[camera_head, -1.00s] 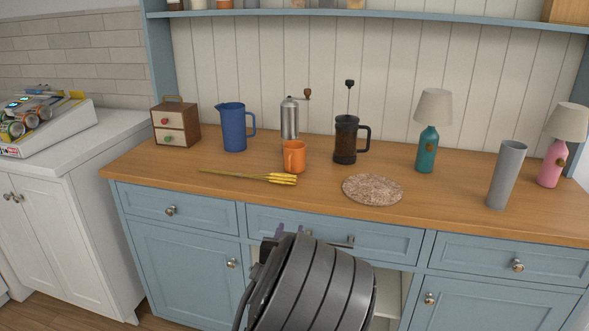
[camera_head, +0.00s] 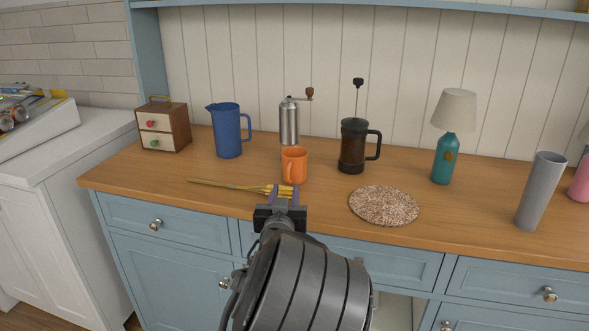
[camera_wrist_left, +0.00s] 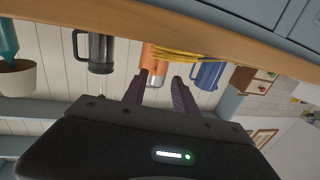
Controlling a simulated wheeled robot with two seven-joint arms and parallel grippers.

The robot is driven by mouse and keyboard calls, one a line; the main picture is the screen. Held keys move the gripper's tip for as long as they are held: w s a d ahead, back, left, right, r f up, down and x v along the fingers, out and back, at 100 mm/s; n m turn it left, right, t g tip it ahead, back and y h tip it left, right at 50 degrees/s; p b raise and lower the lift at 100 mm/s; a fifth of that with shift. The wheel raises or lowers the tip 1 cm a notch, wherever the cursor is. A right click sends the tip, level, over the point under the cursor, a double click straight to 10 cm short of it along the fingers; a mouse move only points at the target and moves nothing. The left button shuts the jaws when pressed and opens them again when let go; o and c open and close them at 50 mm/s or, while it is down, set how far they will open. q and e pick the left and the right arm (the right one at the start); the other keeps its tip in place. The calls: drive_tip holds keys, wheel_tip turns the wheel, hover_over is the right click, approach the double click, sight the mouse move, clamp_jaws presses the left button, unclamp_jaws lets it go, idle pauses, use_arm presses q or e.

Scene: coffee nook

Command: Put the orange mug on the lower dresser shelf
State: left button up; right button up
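The orange mug (camera_head: 296,163) stands upright on the wooden dresser top, its handle facing the front; it also shows in the left wrist view (camera_wrist_left: 154,67). My left gripper (camera_head: 283,196) is at the front edge of the top, in front of the mug and apart from it. In the left wrist view its two fingers (camera_wrist_left: 160,88) are spread with nothing held, and the mug is beyond them. A blue dresser shelf (camera_head: 360,4) crosses the top of the head view; only its front part shows. My right gripper is not in view.
A round mat (camera_head: 384,206), a teal lamp (camera_head: 443,158) and a grey vase (camera_head: 540,192) are to the right.

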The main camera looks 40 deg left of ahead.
sight(288, 175)
use_arm(q)
drive_tip(key=shift+x, duration=1.3)
drive_tip(key=b+x, duration=0.1)
drive_tip(key=x, duration=0.4)
drive_tip(key=shift+a, duration=0.15)
drive_tip(key=shift+c, duration=0.2)
clamp_jaws()
drive_tip(key=shift+r, duration=0.1)
idle(0.6)
